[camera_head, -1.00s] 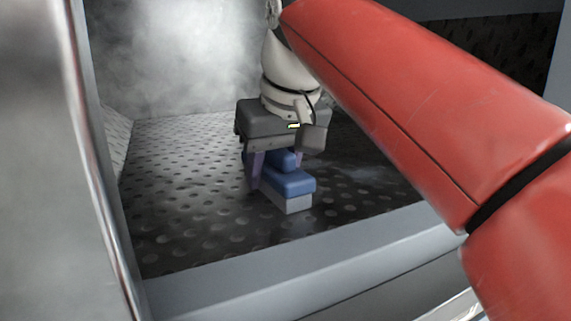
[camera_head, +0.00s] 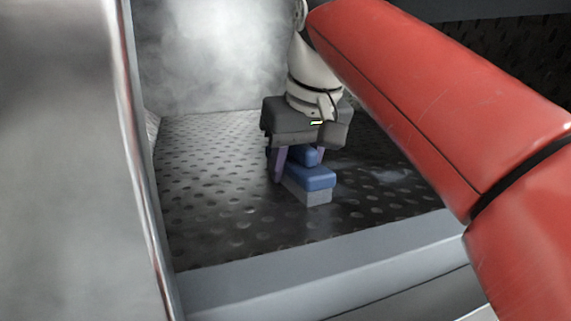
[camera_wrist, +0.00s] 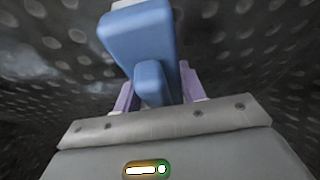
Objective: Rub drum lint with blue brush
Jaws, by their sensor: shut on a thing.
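The blue brush (camera_head: 318,178) has a blue top with a raised grip and a light grey bristle block underneath. My gripper (camera_head: 300,160) is shut on the brush's grip, with its purple fingers on either side. The brush is at the dark, dimpled drum floor (camera_head: 225,200); I cannot tell how firmly it touches. In the wrist view the brush (camera_wrist: 140,40) stands out ahead of the fingers. Pale, whitish lint-like patches (camera_head: 385,174) lie on the floor to the right of the brush. A pale patch also shows at the left in the wrist view (camera_wrist: 28,62).
A pale grey sill (camera_head: 330,270) runs along the front of the drum opening. A shiny metal door or frame edge (camera_head: 140,160) stands at the left. Whitish haze (camera_head: 215,55) hangs at the back. Bare drum floor lies left of the brush.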

